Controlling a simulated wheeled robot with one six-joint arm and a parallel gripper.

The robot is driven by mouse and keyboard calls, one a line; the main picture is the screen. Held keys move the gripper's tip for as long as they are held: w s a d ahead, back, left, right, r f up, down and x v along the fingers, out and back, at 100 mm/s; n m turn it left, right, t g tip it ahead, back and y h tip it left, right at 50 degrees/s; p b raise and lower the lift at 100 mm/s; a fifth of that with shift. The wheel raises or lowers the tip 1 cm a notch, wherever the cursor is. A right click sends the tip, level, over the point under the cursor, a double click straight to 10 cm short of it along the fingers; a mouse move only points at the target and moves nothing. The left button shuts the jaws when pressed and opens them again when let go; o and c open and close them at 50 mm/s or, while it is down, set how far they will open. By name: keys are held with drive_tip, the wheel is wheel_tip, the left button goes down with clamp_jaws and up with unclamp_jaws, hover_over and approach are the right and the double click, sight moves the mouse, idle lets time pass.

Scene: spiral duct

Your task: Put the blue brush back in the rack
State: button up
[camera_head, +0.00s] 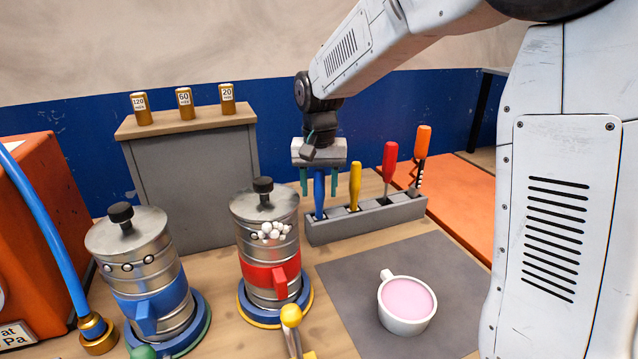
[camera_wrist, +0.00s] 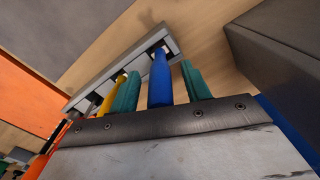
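The blue brush (camera_head: 319,192) stands upright at the left end slot of the grey rack (camera_head: 375,218), its lower end at the slot. My gripper (camera_head: 319,182) is above that end, pointing down, with one teal finger on each side of the blue handle. A gap shows between each finger and the handle, so the gripper is open around it. In the wrist view the blue handle (camera_wrist: 160,82) runs between the teal fingers (camera_wrist: 160,88) towards the end slot of the rack (camera_wrist: 135,50). The bristles are not visible.
Yellow (camera_head: 355,185), red (camera_head: 389,165) and orange-handled (camera_head: 422,145) tools stand in the other slots. A mug (camera_head: 406,305) sits on the grey mat (camera_head: 345,290). Two metal canisters (camera_head: 268,245) (camera_head: 140,265) stand left of the rack. A grey block (camera_head: 195,185) carries three bottles.

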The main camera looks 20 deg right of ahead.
drive_tip(key=shift+r, duration=0.1)
wheel_tip(320, 180, up, 8)
drive_tip(key=shift+f, duration=0.15)
idle(0.4)
